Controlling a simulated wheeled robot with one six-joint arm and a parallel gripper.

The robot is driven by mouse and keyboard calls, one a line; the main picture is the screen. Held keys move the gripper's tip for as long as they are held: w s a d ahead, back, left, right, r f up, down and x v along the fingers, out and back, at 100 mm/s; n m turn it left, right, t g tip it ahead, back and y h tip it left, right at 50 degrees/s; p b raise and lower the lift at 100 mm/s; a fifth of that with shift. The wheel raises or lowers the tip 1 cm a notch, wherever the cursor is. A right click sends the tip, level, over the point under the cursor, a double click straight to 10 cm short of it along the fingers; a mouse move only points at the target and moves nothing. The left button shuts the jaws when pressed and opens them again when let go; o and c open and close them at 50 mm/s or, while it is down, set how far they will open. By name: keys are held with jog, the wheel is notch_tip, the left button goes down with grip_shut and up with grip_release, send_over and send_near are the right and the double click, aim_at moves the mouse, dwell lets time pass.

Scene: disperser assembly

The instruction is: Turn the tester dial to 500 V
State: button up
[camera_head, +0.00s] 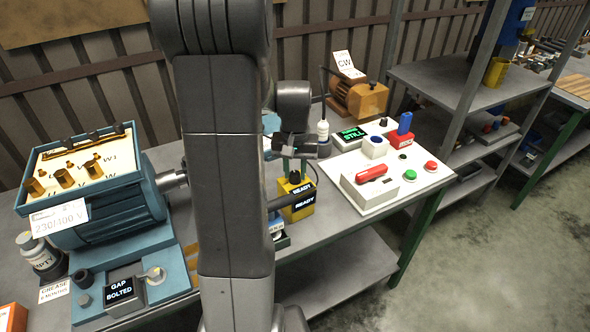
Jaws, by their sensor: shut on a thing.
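The tester is a small yellow box (304,211) with black READY displays, standing on the bench just right of my arm column. My gripper (294,167) points down at the top of the tester, with its fingers shut at the dial there. The dial is mostly hidden by the fingers and is too small to make out. I cannot read its pointer or any voltage marks. My arm link covers the left side of the tester's surroundings.
A blue motor (105,205) with an open terminal box stands at left, tagged 230/400 V. A white control panel (437,176) with a red switch, green and red buttons and a STILL display lies at right. A small orange-brown motor (362,98) stands behind it. Shelves (470,90) stand further right.

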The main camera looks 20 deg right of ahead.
aim_at(295, 173)
jog(key=shift+m, duration=2.2)
jog(key=o, duration=1)
notch_tip(295, 173, up, 14)
jog(key=shift+f+b, duration=0.1)
jog(key=shift+b, duration=0.3)
